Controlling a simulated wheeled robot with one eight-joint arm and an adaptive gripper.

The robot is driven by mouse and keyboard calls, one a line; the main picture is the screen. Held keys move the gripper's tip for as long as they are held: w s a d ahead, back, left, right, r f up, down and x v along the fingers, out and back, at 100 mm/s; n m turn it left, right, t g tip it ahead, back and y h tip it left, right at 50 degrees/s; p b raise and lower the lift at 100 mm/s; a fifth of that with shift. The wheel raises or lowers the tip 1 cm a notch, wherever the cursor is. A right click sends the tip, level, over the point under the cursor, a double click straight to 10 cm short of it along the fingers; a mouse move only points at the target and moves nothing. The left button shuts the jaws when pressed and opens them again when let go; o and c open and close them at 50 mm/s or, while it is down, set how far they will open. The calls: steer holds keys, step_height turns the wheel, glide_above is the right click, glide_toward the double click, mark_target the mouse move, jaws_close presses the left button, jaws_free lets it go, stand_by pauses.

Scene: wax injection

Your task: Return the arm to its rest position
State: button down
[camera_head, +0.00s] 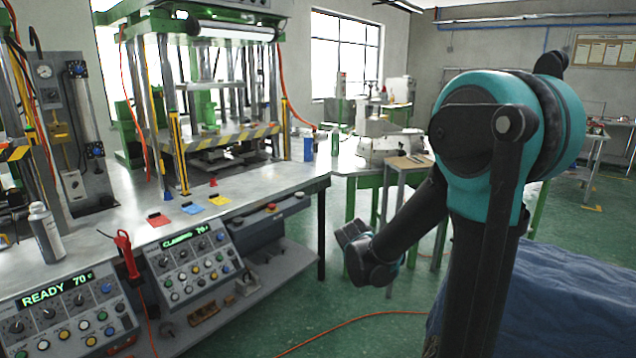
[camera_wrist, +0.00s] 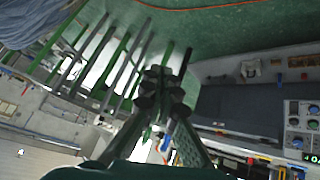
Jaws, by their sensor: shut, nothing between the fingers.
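My arm is raised on the right in the head view, its teal and black forearm angled down and left from the large joint. Its end hangs over open floor, to the right of the workbench (camera_head: 258,172) and apart from it. In the wrist view my gripper (camera_wrist: 161,92) shows its dark fingers closed together with nothing held. I cannot make out the fingertips clearly in the head view.
Control panels (camera_head: 190,262) face front below the bench, and a press (camera_head: 215,85) stands on it. A grey machine (camera_head: 392,140) sits on green-legged tables behind my arm. A blue quilted cover (camera_head: 570,290) lies at lower right.

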steer(key=s+d+f+g+y, duration=0.1)
steer(key=s+d+f+g, duration=0.1)
steer(key=s, duration=0.9)
steer(key=s+d+f+g+y, duration=0.1)
steer(key=s+d+f, duration=0.2)
steer(key=s, duration=0.9)
steer(key=shift+s+d+f+g+y, duration=0.2)
steer(key=shift+s+f+g+y, duration=0.1)
steer(key=shift+g, duration=0.1)
